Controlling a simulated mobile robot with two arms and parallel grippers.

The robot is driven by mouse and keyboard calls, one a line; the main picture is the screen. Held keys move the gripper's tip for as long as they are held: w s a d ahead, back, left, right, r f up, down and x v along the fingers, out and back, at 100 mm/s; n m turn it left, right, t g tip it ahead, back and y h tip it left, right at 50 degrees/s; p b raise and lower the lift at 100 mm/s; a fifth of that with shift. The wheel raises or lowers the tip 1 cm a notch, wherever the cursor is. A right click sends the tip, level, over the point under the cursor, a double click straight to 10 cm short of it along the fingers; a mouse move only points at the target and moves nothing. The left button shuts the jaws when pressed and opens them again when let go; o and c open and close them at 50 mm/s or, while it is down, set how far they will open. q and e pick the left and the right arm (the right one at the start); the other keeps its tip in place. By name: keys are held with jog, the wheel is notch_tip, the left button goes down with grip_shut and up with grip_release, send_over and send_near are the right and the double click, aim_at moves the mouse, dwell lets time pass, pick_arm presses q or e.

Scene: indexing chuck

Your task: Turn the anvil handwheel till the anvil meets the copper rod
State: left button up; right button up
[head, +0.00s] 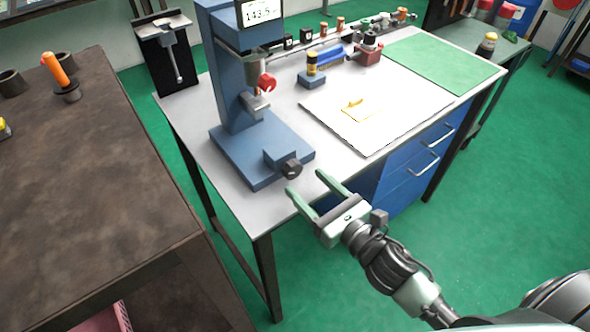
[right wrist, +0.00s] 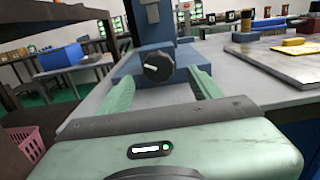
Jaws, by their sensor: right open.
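The blue measuring stand (head: 235,110) with a lit display stands on the white-topped bench. A black handwheel (head: 291,169) with a white mark sits on the front of its base; I take it for the anvil handwheel. It also shows in the right wrist view (right wrist: 158,67). My right gripper (head: 306,183) is open and empty in front of the handwheel. In the right wrist view its fingers (right wrist: 158,86) point at the handwheel, which appears between them, not gripped. A metal anvil-like part (head: 256,103) is on the column below a red knob (head: 266,82). I cannot clearly make out the copper rod there.
A white board (head: 375,115) with a yellow piece lies right of the stand, with a green mat (head: 440,62) beyond. Small blocks and copper-coloured pieces line the bench's back. A dark table (head: 100,180) stands left, across a narrow gap. Blue drawers (head: 405,180) are under the bench.

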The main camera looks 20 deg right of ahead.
aim_at(295, 173)
jog(key=x, duration=0.3)
jog(key=shift+w+a+r+p, duration=0.2)
jog(key=shift+w+a+p, duration=0.05)
jog(key=shift+p, duration=0.1)
jog(key=shift+w+a+f, duration=0.15)
jog(key=shift+w, duration=0.3)
pick_arm(q)
jog(key=shift+s+a+r, duration=0.5)
jog(key=shift+a, duration=0.05)
pick_arm(e)
jog(key=shift+s, duration=0.1)
jog(key=shift+c, duration=0.4)
jog(key=c, duration=1.3)
pick_arm(q)
jog(key=shift+r, duration=0.15)
pick_arm(e)
jog(key=shift+m, duration=0.4)
